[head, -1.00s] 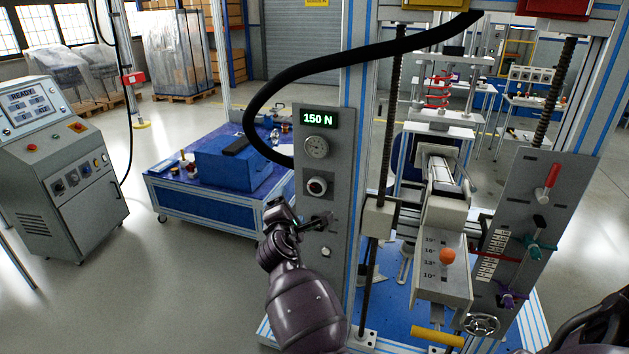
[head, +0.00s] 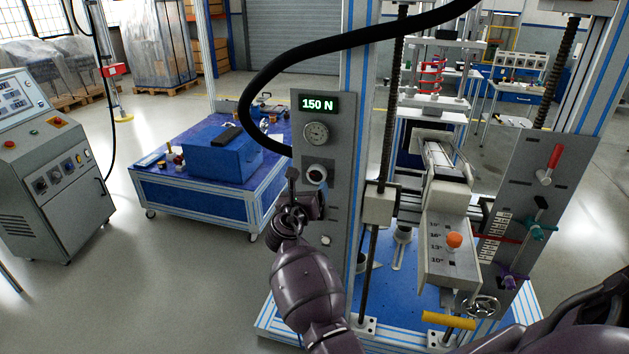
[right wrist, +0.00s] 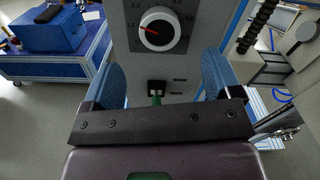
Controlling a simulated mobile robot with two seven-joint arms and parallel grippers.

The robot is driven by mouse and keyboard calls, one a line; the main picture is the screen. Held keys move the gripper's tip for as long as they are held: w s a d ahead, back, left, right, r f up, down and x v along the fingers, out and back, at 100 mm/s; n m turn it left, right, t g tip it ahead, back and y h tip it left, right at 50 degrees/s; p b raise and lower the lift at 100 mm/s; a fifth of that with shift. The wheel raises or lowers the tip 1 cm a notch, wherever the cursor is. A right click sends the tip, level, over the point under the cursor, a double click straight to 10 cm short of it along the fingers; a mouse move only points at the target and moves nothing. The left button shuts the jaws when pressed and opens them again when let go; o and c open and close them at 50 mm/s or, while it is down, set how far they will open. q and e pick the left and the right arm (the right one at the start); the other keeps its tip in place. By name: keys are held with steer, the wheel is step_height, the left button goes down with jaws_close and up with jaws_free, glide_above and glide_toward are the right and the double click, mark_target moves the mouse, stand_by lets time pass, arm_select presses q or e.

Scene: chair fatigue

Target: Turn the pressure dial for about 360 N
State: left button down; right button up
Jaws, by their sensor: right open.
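The grey control panel (head: 335,226) stands upright in the head view, and its display (head: 318,104) reads 150 N. The round pressure dial (head: 317,173) sits below a gauge (head: 316,134). In the right wrist view the dial (right wrist: 160,30) shows as a dark knob with a white rim and a red pointer toward the left side of its scale. My right gripper (head: 304,194) is just below the dial in the head view. Its blue-padded fingers (right wrist: 163,75) are spread apart and empty, with the dial ahead, apart from them. My left gripper is not in view.
A black hose (head: 262,85) arches beside the panel. The test rig with an orange knob (head: 454,240) stands to the right. A blue cart (head: 205,196) and a grey console (head: 60,190) stand left, with open floor between.

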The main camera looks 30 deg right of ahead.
mark_target(315, 175)
steer(key=b+x, duration=0.1)
steer(key=x, duration=0.1)
steer(key=b+x, duration=0.1)
steer(key=x, duration=0.2)
steer(key=shift+w+d+f, duration=0.2)
steer(key=shift+w, duration=0.1)
steer(key=shift+b+x, duration=0.6)
steer(key=shift+x, duration=0.25)
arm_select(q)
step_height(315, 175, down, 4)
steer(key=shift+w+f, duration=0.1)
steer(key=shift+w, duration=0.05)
arm_select(e)
steer(key=shift+r, duration=0.2)
steer(key=shift+c, duration=0.5)
steer(key=c, duration=0.8)
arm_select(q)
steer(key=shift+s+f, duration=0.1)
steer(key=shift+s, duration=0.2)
